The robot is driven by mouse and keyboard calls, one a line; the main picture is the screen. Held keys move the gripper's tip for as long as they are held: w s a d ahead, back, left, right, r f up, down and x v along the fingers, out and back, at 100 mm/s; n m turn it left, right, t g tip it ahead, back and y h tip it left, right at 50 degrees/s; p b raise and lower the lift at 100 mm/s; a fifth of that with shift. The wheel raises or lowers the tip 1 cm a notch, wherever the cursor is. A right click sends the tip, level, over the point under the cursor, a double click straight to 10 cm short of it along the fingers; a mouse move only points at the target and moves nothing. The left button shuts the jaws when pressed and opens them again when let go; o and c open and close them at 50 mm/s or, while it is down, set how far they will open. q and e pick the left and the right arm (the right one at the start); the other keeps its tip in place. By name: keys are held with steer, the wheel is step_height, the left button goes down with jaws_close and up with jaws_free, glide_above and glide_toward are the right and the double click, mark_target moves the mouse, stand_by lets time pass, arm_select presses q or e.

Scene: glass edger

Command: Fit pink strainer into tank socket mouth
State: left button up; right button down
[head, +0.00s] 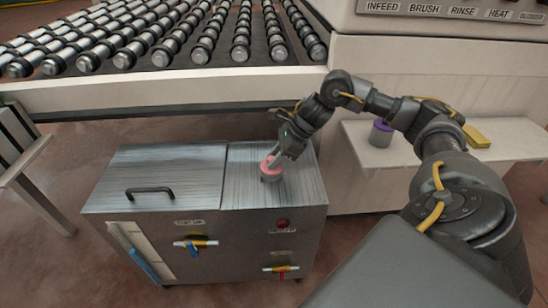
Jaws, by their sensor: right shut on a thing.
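The pink strainer (269,163) is at the top of the metal tank (220,230), on the right part of its lid. A darker grey round part (271,176) shows just below the pink rim; I cannot tell whether it is the strainer's body or the socket mouth. My right gripper (276,160) reaches down from the upper right and is shut on the strainer. The strainer looks about upright. The socket mouth is not clearly seen, hidden by the strainer and gripper. My left gripper is not in view.
The tank's left lid has a black handle (150,190). Valves with yellow fittings (195,243) are on its front. A roller conveyor (150,95) overhangs behind. A purple-topped container (381,132) and a yellow block (476,136) sit on a white shelf (365,152) at right.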

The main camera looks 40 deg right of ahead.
steer(key=shift+f+b, duration=0.75)
steer(key=shift+f, duration=0.25)
steer(key=c, duration=1.1)
jaws_free()
steer(key=p+v, duration=0.1)
steer(key=v, duration=0.9)
steer(key=shift+d+r, duration=0.2)
steer(key=shift+r, duration=0.15)
